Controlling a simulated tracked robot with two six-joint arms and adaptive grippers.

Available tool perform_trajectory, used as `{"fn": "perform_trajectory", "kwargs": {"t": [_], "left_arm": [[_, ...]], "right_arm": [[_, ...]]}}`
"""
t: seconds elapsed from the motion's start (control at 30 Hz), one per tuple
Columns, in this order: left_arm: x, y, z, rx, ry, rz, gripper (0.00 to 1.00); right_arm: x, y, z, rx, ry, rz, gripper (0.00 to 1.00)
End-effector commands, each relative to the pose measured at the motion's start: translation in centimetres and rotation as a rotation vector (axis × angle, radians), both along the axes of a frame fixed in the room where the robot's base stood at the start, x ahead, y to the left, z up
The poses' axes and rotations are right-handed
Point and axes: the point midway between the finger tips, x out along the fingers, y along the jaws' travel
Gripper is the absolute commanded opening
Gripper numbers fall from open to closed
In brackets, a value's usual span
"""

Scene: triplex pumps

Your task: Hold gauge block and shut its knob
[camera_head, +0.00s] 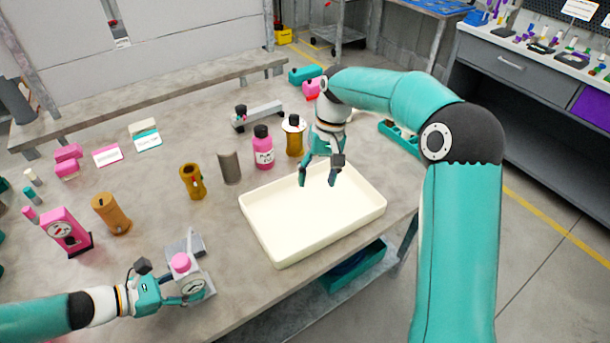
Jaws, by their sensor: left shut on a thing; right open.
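The gauge block (197,267) is a grey metal block at the front left of the table, with a round dial (193,287) on its front side. A pink knob (181,262) sits on top of it. My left gripper (180,286) comes in from the left and is shut on the gauge block, low beside the dial. The fingers hide part of the block. My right gripper (318,183) is open and empty, pointing down above the cream tray, well to the right of the knob.
The cream tray (262,240) is empty. A pink gauge stand (66,232) and an orange cylinder (111,214) are at left.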

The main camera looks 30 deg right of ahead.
Motion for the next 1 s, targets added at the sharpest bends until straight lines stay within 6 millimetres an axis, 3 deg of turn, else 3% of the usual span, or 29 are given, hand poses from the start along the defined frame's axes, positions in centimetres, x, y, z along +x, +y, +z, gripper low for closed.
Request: {"fn": "perform_trajectory", "kwargs": {"t": [0.33, 0.37, 0.53, 1.0], "left_arm": [[-0.04, -0.02, 0.00, 0.000, 0.001, 0.000, 0.30], [-0.04, -0.02, 0.00, 0.000, 0.001, 0.000, 0.51], [-0.03, -0.02, 0.00, 0.000, 0.000, -0.001, 0.79], [0.08, 0.88, 0.47, 0.000, -0.001, 0.002, 0.79]], "right_arm": [[-0.02, -0.07, -0.03, 0.000, 0.001, -0.004, 0.62], [-0.02, -0.06, -0.02, 0.000, 0.001, -0.003, 0.62], [-0.02, -0.06, -0.02, 0.000, 0.001, -0.003, 0.62], [-0.01, -0.06, -0.02, 0.000, 0.000, -0.002, 0.62]]}}
